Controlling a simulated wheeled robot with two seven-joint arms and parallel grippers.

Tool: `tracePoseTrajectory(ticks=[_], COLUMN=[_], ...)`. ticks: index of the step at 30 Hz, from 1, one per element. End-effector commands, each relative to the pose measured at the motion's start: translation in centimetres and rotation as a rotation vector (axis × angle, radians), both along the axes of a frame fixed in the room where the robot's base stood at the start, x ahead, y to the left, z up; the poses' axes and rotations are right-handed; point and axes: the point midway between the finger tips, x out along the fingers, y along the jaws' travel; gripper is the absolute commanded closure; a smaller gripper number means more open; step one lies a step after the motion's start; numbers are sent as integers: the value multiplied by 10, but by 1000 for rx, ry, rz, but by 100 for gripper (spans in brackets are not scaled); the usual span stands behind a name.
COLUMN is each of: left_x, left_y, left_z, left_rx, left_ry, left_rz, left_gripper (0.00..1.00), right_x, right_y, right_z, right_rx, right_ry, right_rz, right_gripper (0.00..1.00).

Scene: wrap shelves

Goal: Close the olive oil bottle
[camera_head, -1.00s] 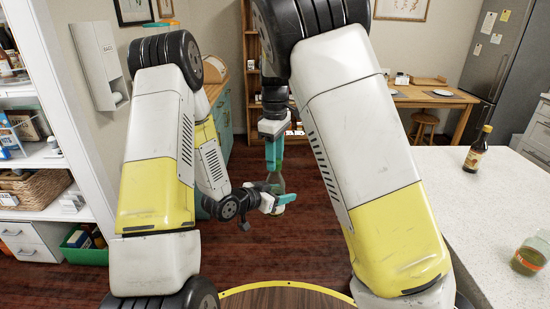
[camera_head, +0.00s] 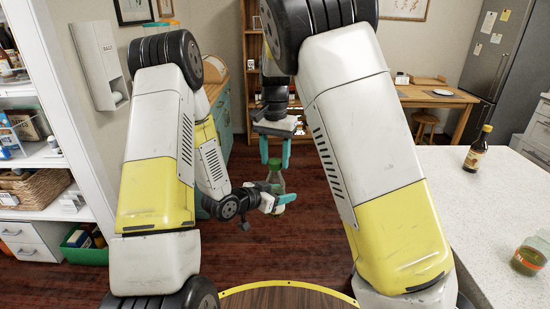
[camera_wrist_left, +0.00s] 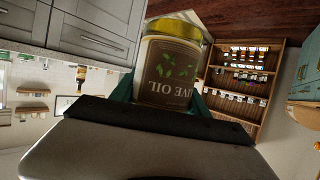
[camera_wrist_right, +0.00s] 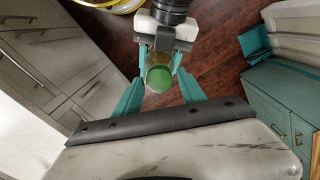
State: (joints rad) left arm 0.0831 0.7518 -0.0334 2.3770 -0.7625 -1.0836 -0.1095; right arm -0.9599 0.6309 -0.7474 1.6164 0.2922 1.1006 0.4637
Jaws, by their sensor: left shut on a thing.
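The olive oil bottle (camera_head: 277,185) is upright in my left gripper (camera_head: 273,200). A green cap (camera_head: 273,163) sits at its top; how tightly it is on cannot be told. In the left wrist view the bottle's label (camera_wrist_left: 168,72) appears upside down between the teal fingers, which are shut on it. My right gripper (camera_head: 275,152) points down above the bottle with its two fingers apart. In the right wrist view the green cap (camera_wrist_right: 159,79) lies between and beyond the open fingers (camera_wrist_right: 160,92), with no visible contact.
A white counter (camera_head: 500,210) on the right bears a dark sauce bottle (camera_head: 477,148) and a glass jar (camera_head: 530,256). Shelves with a wicker basket (camera_head: 38,188) stand on the left. The wooden floor around the grippers is clear.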

Motion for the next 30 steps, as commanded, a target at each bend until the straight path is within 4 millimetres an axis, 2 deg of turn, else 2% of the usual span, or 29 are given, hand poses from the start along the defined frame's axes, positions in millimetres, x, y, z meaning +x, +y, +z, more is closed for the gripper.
tracePoseTrajectory(ticks=[10,21,30], left_x=[1,1,1], left_y=[0,0,0], left_z=[1,1,1], left_rx=[-1,-2,-2], left_ry=[-2,-3,-3], left_rz=[1,1,1], left_gripper=[100,100,100], right_x=[0,0,-1], right_y=[0,0,0], right_z=[1,42,45], right_rx=[0,2,0], right_ry=[1,0,2], right_rz=[2,2,2], right_gripper=[42,42,42])
